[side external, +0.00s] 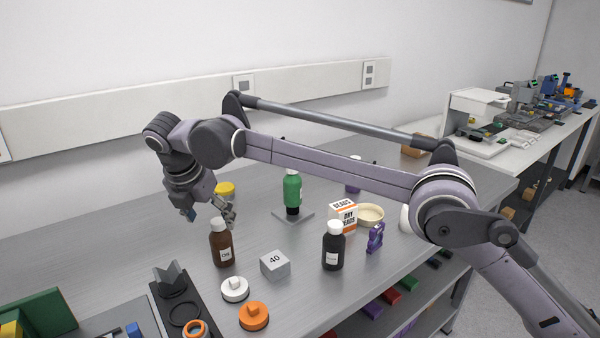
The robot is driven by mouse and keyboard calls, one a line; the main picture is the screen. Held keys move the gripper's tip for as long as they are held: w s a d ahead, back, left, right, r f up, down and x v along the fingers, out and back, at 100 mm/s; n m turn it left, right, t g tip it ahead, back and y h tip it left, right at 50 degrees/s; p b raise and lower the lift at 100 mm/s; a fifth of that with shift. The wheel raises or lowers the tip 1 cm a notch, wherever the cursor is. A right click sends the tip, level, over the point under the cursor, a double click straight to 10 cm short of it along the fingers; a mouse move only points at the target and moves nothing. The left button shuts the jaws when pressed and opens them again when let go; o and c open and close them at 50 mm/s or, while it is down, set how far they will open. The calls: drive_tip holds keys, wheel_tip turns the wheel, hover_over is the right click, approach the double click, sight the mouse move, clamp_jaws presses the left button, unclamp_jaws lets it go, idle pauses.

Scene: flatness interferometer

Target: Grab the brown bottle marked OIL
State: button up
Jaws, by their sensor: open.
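The brown bottle (221,245) has a white cap and a white label that reads as OIL, though the print is small. It stands upright on the grey metal bench (130,243), left of the middle in the side external view. My gripper (210,217) points down just above and behind the bottle's cap. Its fingers are apart and nothing is between them. From this angle I cannot tell whether a finger touches the cap.
A grey block marked 40 (274,264) stands right of the bottle. A white knob (234,289) and an orange knob (253,316) lie in front. A black bottle (333,247), a green bottle (292,190) and a yellow-lidded jar (225,189) stand nearby. Open bench lies to the left.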

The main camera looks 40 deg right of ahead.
sight(222, 243)
drive_tip(key=x, duration=1.1)
drive_tip(key=shift+a+f, duration=0.1)
drive_tip(key=shift+a, duration=0.15)
drive_tip(key=c, duration=1.4)
